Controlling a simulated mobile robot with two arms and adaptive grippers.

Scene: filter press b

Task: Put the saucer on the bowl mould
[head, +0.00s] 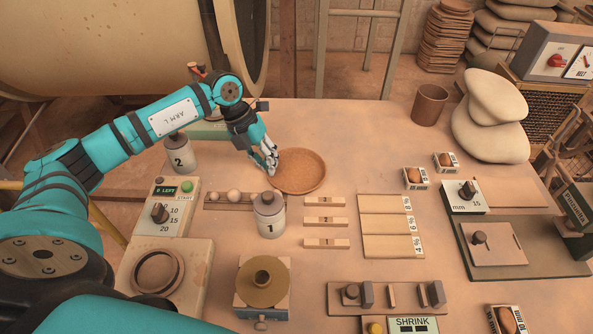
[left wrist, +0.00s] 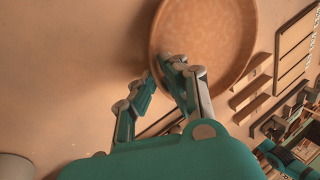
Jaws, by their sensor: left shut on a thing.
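The saucer is most likely the round brown dish (head: 303,172) at the back middle of the table; it also fills the upper middle of the left wrist view (left wrist: 210,35). My left gripper (head: 271,167) is shut on the left rim of the saucer, which looks about level. I cannot tell whether it touches the table. No piece is clearly marked as the bowl mould. My right gripper is out of view.
A lidded jar marked 1 (head: 269,216) stands in front of the saucer, and jar 2 (head: 179,153) behind left. Wooden bars (head: 325,221) and tiles (head: 385,223) lie to the right. A brown cup (head: 429,104) stands at the back right. Table right of the saucer is clear.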

